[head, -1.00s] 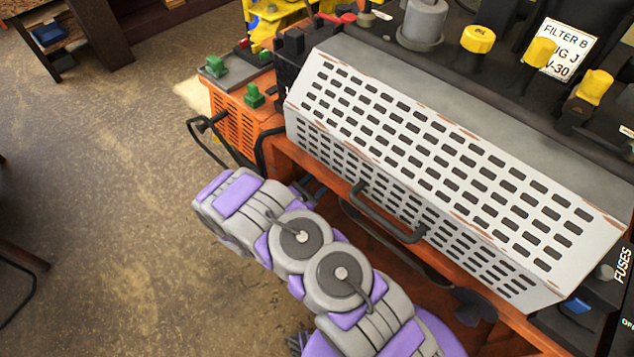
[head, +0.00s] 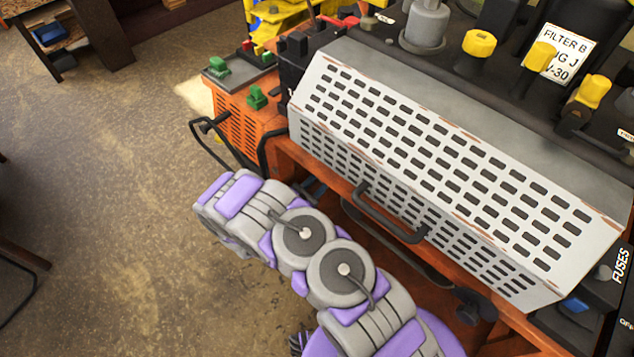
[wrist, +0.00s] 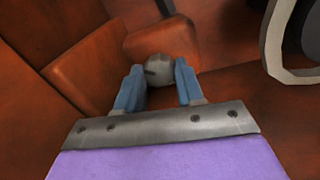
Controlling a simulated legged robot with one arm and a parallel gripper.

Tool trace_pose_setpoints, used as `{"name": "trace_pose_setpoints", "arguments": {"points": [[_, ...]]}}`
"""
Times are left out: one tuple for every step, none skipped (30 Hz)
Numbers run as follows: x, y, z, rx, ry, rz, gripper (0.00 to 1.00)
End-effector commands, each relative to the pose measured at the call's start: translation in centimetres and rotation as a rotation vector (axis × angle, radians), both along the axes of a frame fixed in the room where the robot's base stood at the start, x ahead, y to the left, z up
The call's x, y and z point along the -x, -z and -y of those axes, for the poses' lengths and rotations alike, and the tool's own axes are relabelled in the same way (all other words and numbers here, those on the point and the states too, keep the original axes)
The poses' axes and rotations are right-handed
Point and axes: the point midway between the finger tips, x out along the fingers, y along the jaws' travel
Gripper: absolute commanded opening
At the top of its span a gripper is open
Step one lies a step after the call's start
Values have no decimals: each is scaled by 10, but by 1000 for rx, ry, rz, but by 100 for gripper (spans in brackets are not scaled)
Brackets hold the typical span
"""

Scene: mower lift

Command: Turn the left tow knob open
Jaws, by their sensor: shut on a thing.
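A grey rounded tow knob (wrist: 159,69) shows in the wrist view, in front of an orange-brown block. My gripper (wrist: 160,80) has its two blue fingers on either side of the knob and is shut on it. The knob's far side and base are hidden. In the head view the knob and my gripper's fingers are hidden behind my purple and grey arm, which reaches toward the lower front of the orange mower (head: 241,118).
A white perforated guard (head: 450,170) with a dark handle (head: 390,212) below it stands close beside my arm. In the wrist view orange walls (wrist: 55,30) surround the knob, and a pale curved part (wrist: 275,45) is at the right. Open floor (head: 100,170) lies left.

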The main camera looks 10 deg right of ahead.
Motion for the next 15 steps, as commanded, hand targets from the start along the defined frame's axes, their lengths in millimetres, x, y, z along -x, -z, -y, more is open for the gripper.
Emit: {"name": "trace_pose_setpoints", "arguments": {"points": [[-2,-3,0,16,-3,-21,7],[-2,-3,0,27,-2,-39,7],[-2,-3,0,43,-3,-63,7],[-2,-3,0,56,-3,-82,7],[-2,-3,1,70,-2,-101,7],[-2,-4,0,90,-4,-129,7],[-2,-4,0,103,-2,-150,7],[-3,-4,1,118,-2,-171,7],[-3,-4,0,137,-3,-198,7],[-3,-4,0,152,-3,-219,7],[-3,-4,0,165,-2,-239,7],[-3,-4,0,184,-2,-266,7],[-3,-4,0,197,-2,-285,7],[-3,-4,0,210,-3,-304,7],[-4,-4,0,227,-2,-329,7]]}}
